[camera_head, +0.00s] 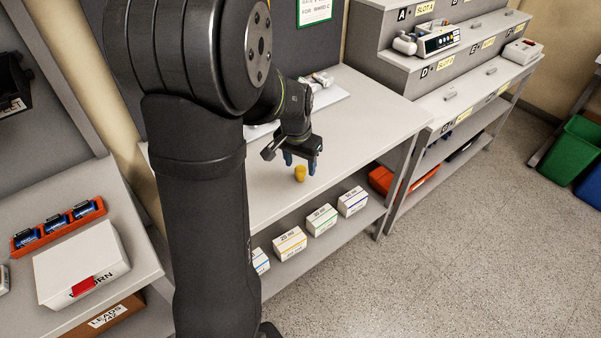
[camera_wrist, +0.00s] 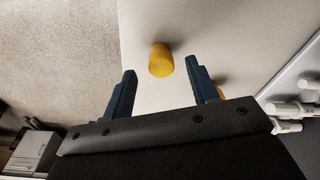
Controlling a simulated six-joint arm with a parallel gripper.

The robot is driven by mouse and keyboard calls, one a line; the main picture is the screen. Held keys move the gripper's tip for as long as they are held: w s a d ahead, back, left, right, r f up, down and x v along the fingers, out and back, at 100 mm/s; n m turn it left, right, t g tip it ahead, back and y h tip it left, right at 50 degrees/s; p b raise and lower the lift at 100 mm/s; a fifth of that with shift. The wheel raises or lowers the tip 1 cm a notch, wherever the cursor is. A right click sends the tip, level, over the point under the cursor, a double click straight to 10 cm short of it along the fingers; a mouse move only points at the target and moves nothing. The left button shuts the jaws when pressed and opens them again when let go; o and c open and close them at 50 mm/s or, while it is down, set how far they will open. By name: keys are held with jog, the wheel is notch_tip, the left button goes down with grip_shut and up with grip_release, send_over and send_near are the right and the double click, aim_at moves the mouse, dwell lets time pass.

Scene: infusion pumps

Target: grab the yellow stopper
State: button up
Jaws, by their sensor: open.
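The yellow stopper (camera_head: 300,173) stands on the light table (camera_head: 370,115) near its front edge. My gripper (camera_head: 302,165) points down above the table, close behind the stopper in the head view. In the wrist view the blue fingers of my gripper (camera_wrist: 162,80) are spread apart with nothing between them. A second yellow piece (camera_wrist: 220,92) is partly hidden behind the right finger; I cannot tell what it is.
White fittings (camera_head: 320,80) lie on a pale board at the back of the table; white cylinders (camera_wrist: 292,108) show at right in the wrist view. Several boxes (camera_head: 322,218) stand on the lower shelf. The table right of the stopper is clear.

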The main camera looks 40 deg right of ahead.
aim_at(300, 169)
jog(key=f, duration=0.3)
jog(key=shift+w+d+f, duration=0.15)
jog(key=shift+d+f, duration=0.05)
jog(key=c, duration=1)
jog(key=shift+c, duration=0.2)
jog(key=shift+r, duration=0.15)
